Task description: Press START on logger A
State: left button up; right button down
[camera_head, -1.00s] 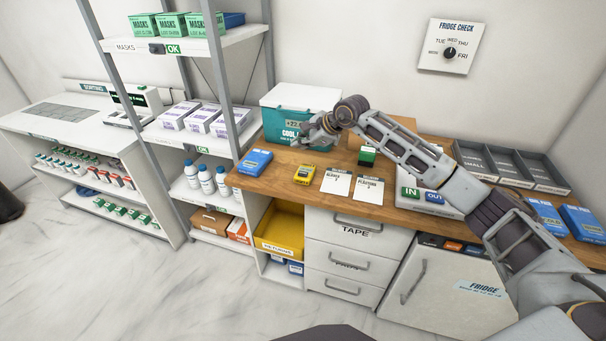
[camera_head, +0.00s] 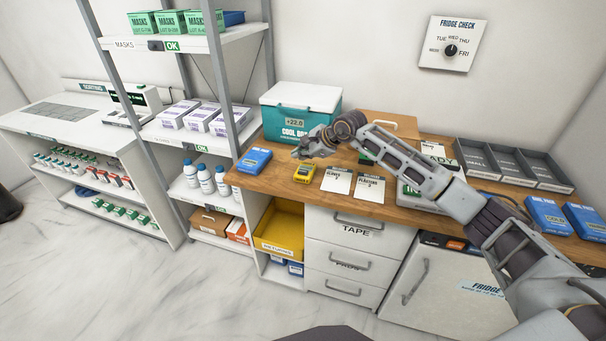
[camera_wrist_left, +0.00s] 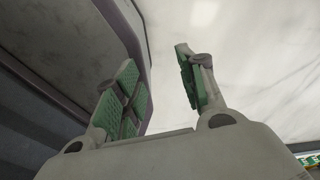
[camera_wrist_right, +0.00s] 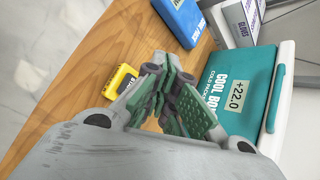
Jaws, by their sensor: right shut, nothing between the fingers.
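A small yellow device (camera_head: 304,173), which I take to be the logger, lies on the wooden counter (camera_head: 272,183) near its front edge. It also shows in the right wrist view (camera_wrist_right: 120,83), partly hidden by my fingers; its lettering is too small to read. My right gripper (camera_head: 297,154) is shut and empty, just behind the yellow device and in front of the teal cool box; it appears above the counter, apart from the device. In the right wrist view the closed fingertips (camera_wrist_right: 160,75) lie beside the device. My left gripper (camera_wrist_left: 160,75) is open and empty, away from the counter.
The teal cool box (camera_head: 296,124), reading +22.0, stands behind my right gripper. A blue pack (camera_head: 254,160) lies left of the yellow device, and two white cards (camera_head: 337,180) (camera_head: 370,188) lie right of it. Grey trays (camera_head: 510,165) stand farther right.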

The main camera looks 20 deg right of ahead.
aim_at(301, 173)
jog(key=shift+f, duration=0.55)
jog(key=shift+f+b, duration=1)
jog(key=shift+f, duration=0.1)
pick_arm(q)
jog(key=a+f, duration=0.1)
jog(key=w+a+f, duration=0.1)
jog(key=shift+w+a, duration=0.3)
jog(key=shift+a, duration=0.1)
pick_arm(e)
jog(key=shift+f, duration=0.15)
pick_arm(q)
jog(key=shift+s+d+f, duration=0.1)
jog(key=shift+s, duration=0.3)
jog(key=shift+w, duration=0.35)
jog(key=shift+f+b, duration=0.4)
jog(key=shift+b, duration=0.1)
pick_arm(e)
jog(key=shift+f, duration=0.35)
pick_arm(q)
jog(key=shift+s, duration=0.25)
